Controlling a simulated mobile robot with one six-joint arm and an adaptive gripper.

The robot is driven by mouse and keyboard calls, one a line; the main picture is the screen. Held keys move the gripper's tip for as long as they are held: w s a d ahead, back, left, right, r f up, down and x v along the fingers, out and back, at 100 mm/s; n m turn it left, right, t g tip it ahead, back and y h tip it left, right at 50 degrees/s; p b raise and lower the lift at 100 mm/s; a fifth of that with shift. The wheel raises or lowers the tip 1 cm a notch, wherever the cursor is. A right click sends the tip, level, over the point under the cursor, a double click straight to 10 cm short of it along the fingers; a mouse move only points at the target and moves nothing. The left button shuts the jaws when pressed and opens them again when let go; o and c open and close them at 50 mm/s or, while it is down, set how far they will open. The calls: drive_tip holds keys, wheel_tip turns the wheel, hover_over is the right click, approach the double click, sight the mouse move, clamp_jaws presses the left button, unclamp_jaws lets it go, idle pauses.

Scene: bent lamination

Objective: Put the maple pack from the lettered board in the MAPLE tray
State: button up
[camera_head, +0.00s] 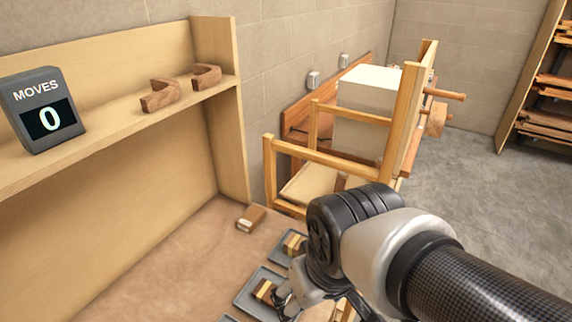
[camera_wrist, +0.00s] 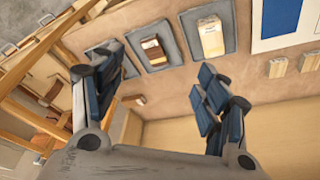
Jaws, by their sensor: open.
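In the wrist view a grey tray (camera_wrist: 178,62) holds a brown-and-pale striped pack (camera_wrist: 153,51). A second grey tray (camera_wrist: 231,25) holds a pale pack (camera_wrist: 211,39). Another tray is partly hidden behind my left finger. Tray lettering cannot be read, so I cannot tell which is MAPLE. Two pale packs (camera_wrist: 278,67) (camera_wrist: 310,63) lie beside a white sheet or board with a blue panel (camera_wrist: 282,16), cut off at the edge. No letters show on it. My gripper (camera_wrist: 158,72) is open and empty above the bench; it also shows in the head view (camera_head: 285,302).
In the head view a shelf holds a MOVES counter reading 0 (camera_head: 42,110) and two curved wooden pieces (camera_head: 160,95) (camera_head: 206,76). A brown block (camera_head: 251,218) lies on the bench (camera_head: 160,265). A wooden frame (camera_head: 330,162) with a white block (camera_head: 368,95) stands behind the bench.

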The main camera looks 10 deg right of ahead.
drive_tip(key=s+d+r+m+t, duration=0.1)
drive_tip(key=s+d+r+m, duration=0.1)
drive_tip(key=s+d, duration=0.2)
drive_tip(key=shift+s+d+m+h, duration=0.2)
drive_tip(key=shift+s+m+h, duration=0.1)
drive_tip(key=shift+s+m, duration=0.1)
drive_tip(key=shift+f+b, duration=0.65)
drive_tip(key=shift+b, duration=0.1)
drive_tip(key=shift+r, duration=0.15)
drive_tip(key=shift+c, duration=0.4)
